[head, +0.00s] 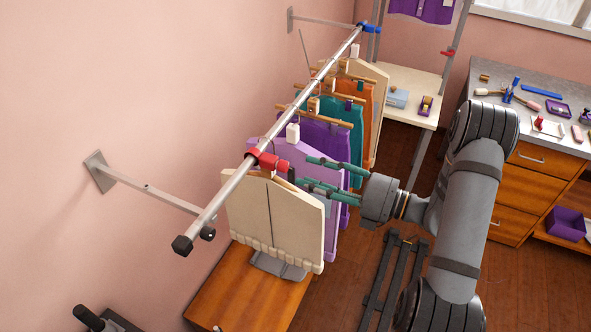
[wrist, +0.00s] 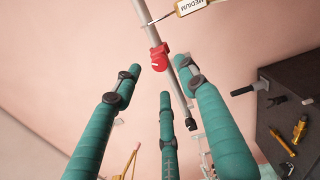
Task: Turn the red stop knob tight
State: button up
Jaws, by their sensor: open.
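The red stop knob (head: 267,161) sits on the metal hanging rail (head: 222,198), toward its near end. It also shows in the wrist view (wrist: 158,57), just beyond the fingertips. My gripper (head: 306,173) has teal fingers, spread open and empty. It is to the right of the knob in the head view, with a gap between them. In the wrist view the open fingers (wrist: 160,78) point at the knob, with the knob between the upper two tips. I cannot tell how tight the knob is.
Cream and lilac garments (head: 290,232) hang close below the knob and my fingers. Teal, orange and other garments hang farther along the rail. A blue stop (head: 369,28) is at the far end. A wooden table (head: 250,285) stands below. A wall bracket (head: 150,190) holds the rail.

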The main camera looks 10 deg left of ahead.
jog(key=v, duration=0.6)
jog(key=shift+f, duration=0.1)
dwell(0.6)
